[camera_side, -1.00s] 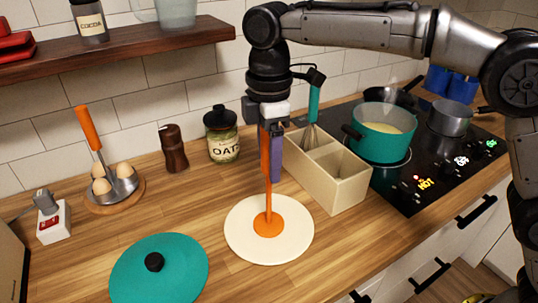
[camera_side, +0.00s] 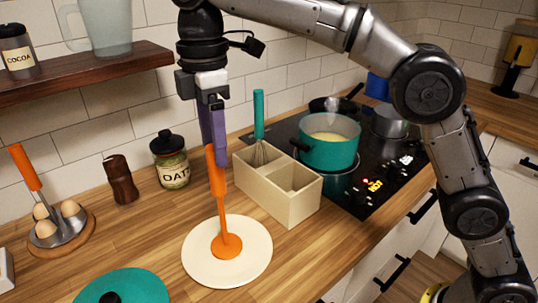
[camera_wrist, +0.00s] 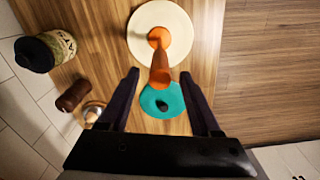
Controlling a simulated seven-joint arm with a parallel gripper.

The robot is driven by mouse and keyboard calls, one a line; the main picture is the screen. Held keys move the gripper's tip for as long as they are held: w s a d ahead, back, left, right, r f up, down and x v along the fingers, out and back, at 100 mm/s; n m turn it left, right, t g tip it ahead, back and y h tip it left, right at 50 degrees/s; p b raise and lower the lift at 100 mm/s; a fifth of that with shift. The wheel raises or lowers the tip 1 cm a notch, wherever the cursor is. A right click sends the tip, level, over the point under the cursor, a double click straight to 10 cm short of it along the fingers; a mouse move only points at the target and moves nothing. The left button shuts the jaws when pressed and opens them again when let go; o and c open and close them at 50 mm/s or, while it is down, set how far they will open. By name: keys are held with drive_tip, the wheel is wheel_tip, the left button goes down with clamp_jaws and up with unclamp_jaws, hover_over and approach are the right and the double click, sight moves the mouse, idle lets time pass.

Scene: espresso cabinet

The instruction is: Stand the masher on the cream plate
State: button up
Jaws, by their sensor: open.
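The orange masher (camera_side: 221,205) stands upright with its round head down on the cream plate (camera_side: 257,270), its handle leaning slightly. In the wrist view, the masher (camera_wrist: 160,62) rises from the cream plate (camera_wrist: 184,30), with the handle end pointing toward me. My gripper (camera_side: 215,157) is above the plate at the top of the handle. Its purple fingers are spread apart, and in the wrist view my gripper (camera_wrist: 160,75) shows a gap on both sides of the handle.
A cream two-compartment box (camera_side: 292,207) with a teal-handled whisk (camera_side: 259,120) stands right of the plate. Behind it are a teal pot (camera_side: 329,150) and a lit hob. A teal lid (camera_side: 130,284) lies at front left. An oats jar (camera_side: 170,160) and pepper mill (camera_side: 121,180) stand behind.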

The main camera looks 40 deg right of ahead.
drive_tip(key=s+d+r+m+t, duration=0.1)
drive_tip(key=s+d+m, duration=0.35)
drive_tip(key=d, duration=0.45)
drive_tip(key=s+d+r+m+t, duration=0.1)
drive_tip(key=s+d+m+t, duration=0.1)
drive_tip(key=s+d+m, duration=0.35)
drive_tip(key=s+d+f+m+t, duration=0.1)
drive_tip(key=s+d+f+m, duration=0.2)
drive_tip(key=s+d+f, duration=0.2)
drive_tip(key=s+d+f+m+t, duration=0.1)
drive_tip(key=s+d+f+m, duration=0.1)
drive_tip(key=s+d+f, duration=0.4)
drive_tip(key=s+f, duration=0.1)
drive_tip(key=s, duration=0.3)
drive_tip(key=shift+s+d+m+t, duration=0.25)
drive_tip(key=shift+s+m+t, duration=0.05)
drive_tip(key=shift+m, duration=0.1)
